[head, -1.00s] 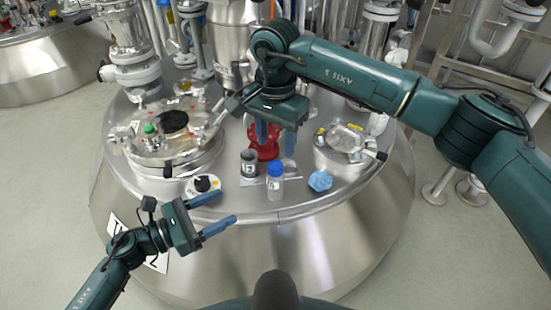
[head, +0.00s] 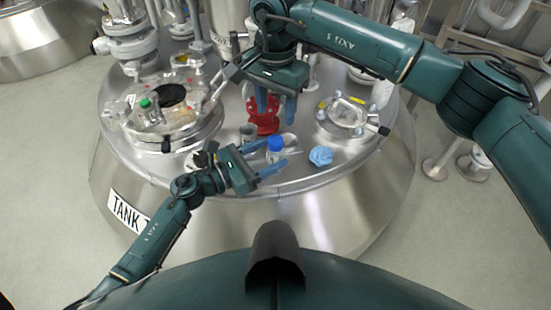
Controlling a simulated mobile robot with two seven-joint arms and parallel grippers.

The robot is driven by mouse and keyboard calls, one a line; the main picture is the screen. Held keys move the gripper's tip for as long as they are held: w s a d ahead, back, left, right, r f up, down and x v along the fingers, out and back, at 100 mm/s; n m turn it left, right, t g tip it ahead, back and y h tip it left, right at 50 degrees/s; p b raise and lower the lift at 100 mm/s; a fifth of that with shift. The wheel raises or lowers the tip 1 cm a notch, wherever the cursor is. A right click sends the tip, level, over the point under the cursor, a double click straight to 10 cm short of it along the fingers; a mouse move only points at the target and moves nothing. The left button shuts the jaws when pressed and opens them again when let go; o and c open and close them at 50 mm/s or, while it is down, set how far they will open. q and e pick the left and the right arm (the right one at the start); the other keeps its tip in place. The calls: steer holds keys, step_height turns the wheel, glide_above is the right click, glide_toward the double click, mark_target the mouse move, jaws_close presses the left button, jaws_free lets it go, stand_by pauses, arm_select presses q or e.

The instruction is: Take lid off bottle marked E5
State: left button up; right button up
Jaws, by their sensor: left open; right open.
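A small bottle with a blue lid (head: 275,144) stands near the front edge of the steel tank top. Its marking is too small to read. My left gripper (head: 276,156) is open, with its two blue fingers pointing right at the bottle. One finger is beside the lid on the left and the other crosses in front of the bottle's lower part; I cannot tell whether they touch it. My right gripper (head: 276,107) is open and empty, pointing down above and behind the bottle, in front of a red fitting (head: 263,122).
A grey cup (head: 248,133) stands just left of the bottle, close to my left gripper. A crumpled blue object (head: 321,155) lies to the right. A flanged hatch (head: 172,120) is at left and a smaller round port (head: 347,116) at right.

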arm_select(q)
steer(key=shift+w+d, duration=0.15)
steer(key=shift+d, duration=0.15)
steer(key=shift+c, duration=0.3)
jaws_close()
